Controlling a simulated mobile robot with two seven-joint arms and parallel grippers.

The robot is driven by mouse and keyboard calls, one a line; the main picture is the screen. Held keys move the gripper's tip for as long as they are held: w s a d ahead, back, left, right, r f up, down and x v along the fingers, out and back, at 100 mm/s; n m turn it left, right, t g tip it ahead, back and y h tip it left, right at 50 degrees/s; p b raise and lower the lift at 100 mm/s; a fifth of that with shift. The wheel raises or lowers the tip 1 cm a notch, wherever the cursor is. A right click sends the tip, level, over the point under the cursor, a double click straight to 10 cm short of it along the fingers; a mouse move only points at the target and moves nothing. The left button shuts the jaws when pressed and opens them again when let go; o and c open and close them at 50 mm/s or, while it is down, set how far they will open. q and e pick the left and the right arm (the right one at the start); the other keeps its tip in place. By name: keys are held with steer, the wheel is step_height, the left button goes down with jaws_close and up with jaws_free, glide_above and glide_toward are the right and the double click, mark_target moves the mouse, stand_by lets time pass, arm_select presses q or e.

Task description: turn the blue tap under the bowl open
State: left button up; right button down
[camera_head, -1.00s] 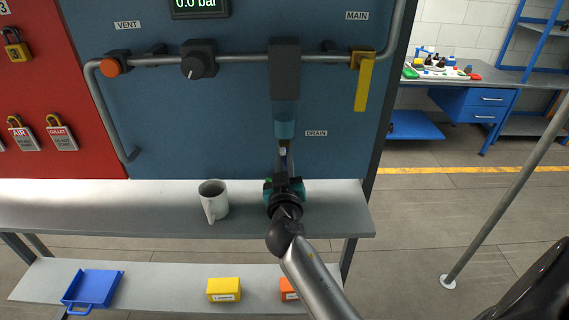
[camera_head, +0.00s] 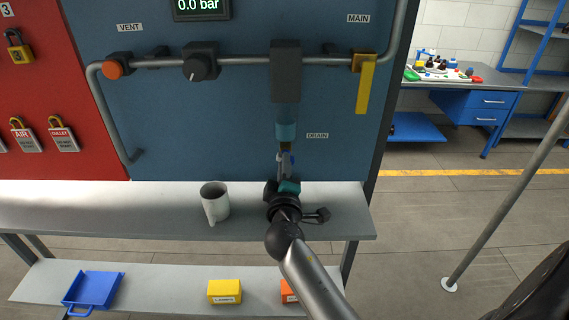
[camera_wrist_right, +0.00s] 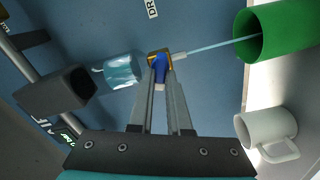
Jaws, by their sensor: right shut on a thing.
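The clear bowl (camera_head: 286,131) with bluish liquid hangs under a dark block on the blue panel; it also shows in the wrist view (camera_wrist_right: 122,70). Below it is a brass fitting with the blue tap (camera_wrist_right: 160,70). My right gripper (camera_wrist_right: 159,82) is shut on the blue tap, a finger on each side; in the head view the right gripper (camera_head: 285,165) is just under the bowl. A thin pale stream (camera_wrist_right: 222,47) runs from the fitting's nozzle into a green container (camera_wrist_right: 275,30). That container is hidden behind my gripper in the head view. My left gripper is not in view.
A white mug (camera_head: 214,202) stands on the grey shelf (camera_head: 130,210), left of my right gripper. A pipe with the orange vent knob (camera_head: 112,68), a black knob (camera_head: 200,66) and the yellow main lever (camera_head: 365,88) crosses the panel. Yellow (camera_head: 224,291) and orange boxes sit lower.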

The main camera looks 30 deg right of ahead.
steer(key=shift+n+p, duration=0.45)
steer(key=shift+n, duration=1.65)
steer(key=c, duration=0.9)
jaws_free()
steer(key=shift+o, duration=0.2)
steer(key=shift+f, duration=0.1)
steer(key=b+v, duration=0.3)
steer(key=v, duration=1.2)
steer(key=shift+s, duration=0.15)
